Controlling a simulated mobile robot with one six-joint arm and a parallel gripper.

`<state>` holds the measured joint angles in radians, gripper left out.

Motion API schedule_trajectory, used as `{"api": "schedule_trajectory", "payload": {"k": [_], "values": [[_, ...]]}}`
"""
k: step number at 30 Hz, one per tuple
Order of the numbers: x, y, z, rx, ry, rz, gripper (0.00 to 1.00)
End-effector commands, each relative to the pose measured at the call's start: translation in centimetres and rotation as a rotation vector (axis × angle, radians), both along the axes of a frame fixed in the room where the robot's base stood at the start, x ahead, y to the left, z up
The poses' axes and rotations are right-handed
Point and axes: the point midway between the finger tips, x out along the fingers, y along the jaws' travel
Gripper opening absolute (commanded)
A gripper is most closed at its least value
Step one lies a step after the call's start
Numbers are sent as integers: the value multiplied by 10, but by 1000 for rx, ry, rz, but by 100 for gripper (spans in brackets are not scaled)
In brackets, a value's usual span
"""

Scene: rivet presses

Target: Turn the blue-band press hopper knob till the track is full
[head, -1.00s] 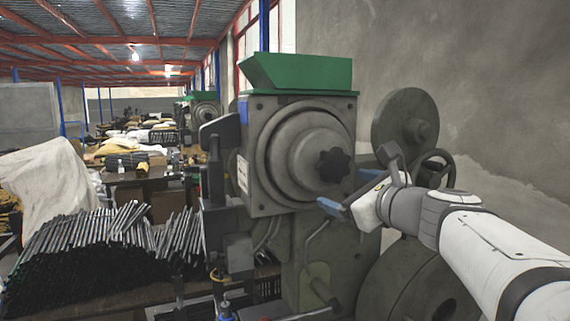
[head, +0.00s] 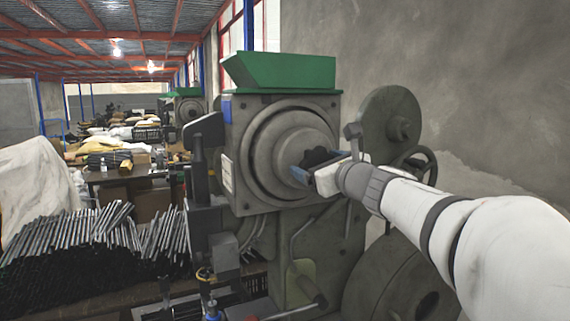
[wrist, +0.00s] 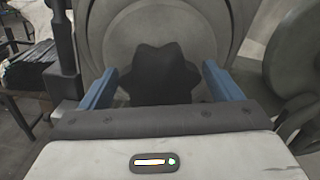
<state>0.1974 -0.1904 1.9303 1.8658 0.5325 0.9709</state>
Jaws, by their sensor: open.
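The press (head: 250,155) stands in the middle of the head view, with a green hopper (head: 280,72) on top and a blue patch (head: 227,107) at its upper left edge. A dark lobed knob (head: 318,155) sits at the centre of its round grey face; the wrist view shows the knob (wrist: 160,75) too. My gripper (head: 305,172) is open at the knob. In the wrist view its blue fingers (wrist: 158,88) stand on either side of the knob, with a gap on each side. The track's fill cannot be made out.
A large flywheel (head: 395,280) and a smaller round wheel (head: 390,115) stand right of the press. A heap of metal rods (head: 100,245) lies on a bench at left. A lever-like bracket (head: 203,135) stands at the press's left side.

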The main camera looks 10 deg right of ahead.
Motion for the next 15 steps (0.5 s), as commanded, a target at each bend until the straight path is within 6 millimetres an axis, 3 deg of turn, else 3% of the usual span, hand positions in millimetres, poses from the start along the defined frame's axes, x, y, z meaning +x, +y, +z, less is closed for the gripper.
{"api": "schedule_trajectory", "payload": {"k": [2,15], "values": [[0,0,0,0,0,1,84],[0,1,0,-1,0,2,48]]}}
